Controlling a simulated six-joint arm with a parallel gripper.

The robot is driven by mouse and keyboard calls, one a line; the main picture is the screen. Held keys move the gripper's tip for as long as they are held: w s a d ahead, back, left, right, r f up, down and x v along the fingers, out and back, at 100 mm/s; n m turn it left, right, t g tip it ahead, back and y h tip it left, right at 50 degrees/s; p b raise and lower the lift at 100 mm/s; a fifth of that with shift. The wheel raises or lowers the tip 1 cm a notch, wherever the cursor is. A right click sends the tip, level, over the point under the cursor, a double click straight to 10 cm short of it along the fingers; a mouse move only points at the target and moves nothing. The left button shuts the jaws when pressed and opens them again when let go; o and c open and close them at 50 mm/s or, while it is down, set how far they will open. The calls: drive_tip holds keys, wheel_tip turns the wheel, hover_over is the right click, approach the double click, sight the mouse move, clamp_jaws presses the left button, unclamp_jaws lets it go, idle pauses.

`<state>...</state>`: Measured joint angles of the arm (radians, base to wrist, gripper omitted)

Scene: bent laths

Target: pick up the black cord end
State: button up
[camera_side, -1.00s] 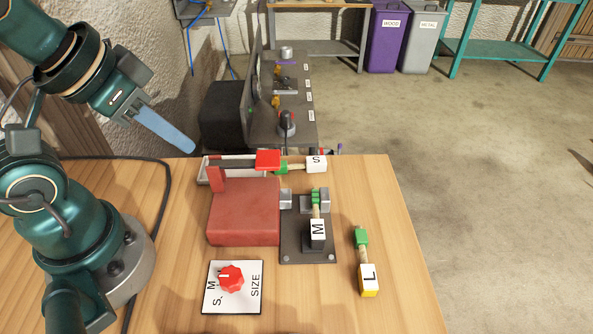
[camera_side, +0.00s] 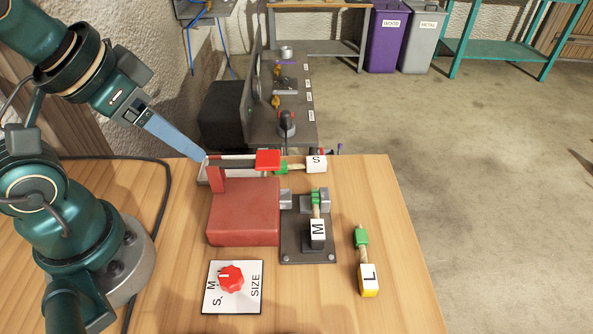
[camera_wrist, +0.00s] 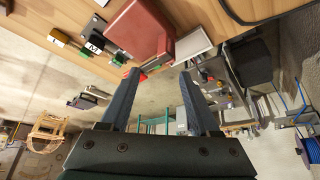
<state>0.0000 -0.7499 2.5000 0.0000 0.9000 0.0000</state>
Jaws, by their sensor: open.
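A black cord (camera_side: 163,205) lies on the table behind and beside my arm's base. It also curves along the table at the top of the wrist view (camera_wrist: 236,17). I cannot make out a loose end of it in either view. My gripper (camera_side: 203,158) points down to the right, with its tips by the far left corner of the red press and the pale tray. I cannot tell whether they touch. In the wrist view my gripper (camera_wrist: 160,74) shows two blue fingers spread apart with nothing between them.
A red press (camera_side: 243,212) with a red-tipped lever stands mid-table, beside a pale tray (camera_side: 233,176). Laths marked S (camera_side: 316,163), M (camera_side: 317,230) and L (camera_side: 369,279) lie to the right. A size dial (camera_side: 231,279) sits in front.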

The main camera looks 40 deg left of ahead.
drive_tip(key=w+d+r+m, duration=0.2)
drive_tip(key=w+r+m, duration=0.25)
drive_tip(key=m, duration=0.75)
drive_tip(key=m+g, duration=0.6)
drive_tip(key=m, duration=0.9)
hover_over(317, 222)
wheel_tip(317, 222, down, 14)
drive_tip(key=shift+r, duration=0.1)
drive_tip(key=shift+f, duration=2.45)
drive_tip(key=shift+c, duration=0.3)
